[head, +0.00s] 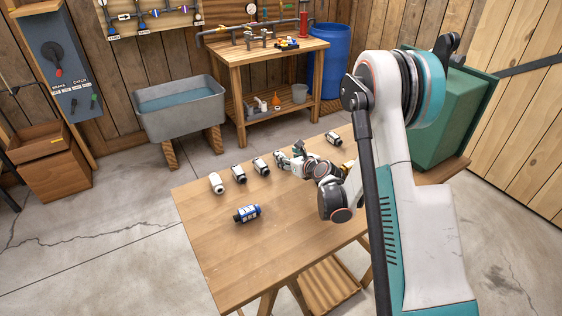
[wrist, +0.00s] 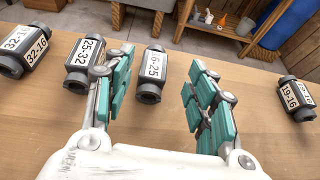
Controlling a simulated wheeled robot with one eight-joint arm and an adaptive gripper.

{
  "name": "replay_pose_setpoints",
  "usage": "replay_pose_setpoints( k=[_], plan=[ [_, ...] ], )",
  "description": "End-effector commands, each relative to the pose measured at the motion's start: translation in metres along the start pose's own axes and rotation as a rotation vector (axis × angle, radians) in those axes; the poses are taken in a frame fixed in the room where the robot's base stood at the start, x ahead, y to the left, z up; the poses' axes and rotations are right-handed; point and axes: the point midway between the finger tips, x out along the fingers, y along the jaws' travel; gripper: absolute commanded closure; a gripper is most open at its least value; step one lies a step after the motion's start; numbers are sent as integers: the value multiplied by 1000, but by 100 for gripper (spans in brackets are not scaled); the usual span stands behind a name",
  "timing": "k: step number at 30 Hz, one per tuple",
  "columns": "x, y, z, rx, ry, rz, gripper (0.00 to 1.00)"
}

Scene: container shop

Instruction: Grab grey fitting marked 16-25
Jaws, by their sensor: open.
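The grey fitting whose label reads "6-25", its first character unclear (wrist: 151,74), stands on the wooden table in the wrist view. It lies ahead, between the lines of my gripper's two teal-padded fingers (wrist: 160,70), nearer the left one. My gripper is open and holds nothing.
A fitting marked 25-32 (wrist: 84,66) stands close left, partly behind my left finger. A 32-16 fitting (wrist: 27,48) is farther left; a 19-16 fitting (wrist: 296,97) is at right. The front is clear.

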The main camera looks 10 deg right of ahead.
Motion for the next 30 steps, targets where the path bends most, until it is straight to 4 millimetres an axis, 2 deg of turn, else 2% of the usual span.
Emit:
replay_pose_setpoints(
  k=[8, 17, 24, 26, 30],
  plan=[
    [15, 2, -2, -2, 1, 0, 48],
    [55, 6, -5, -2, 0, 0, 48],
    [57, 6, -2, -1, 0, 0, 48],
    [57, 6, -2, -1, 0, 0, 60],
    [57, 6, -3, -1, 0, 0, 91]
  ],
)
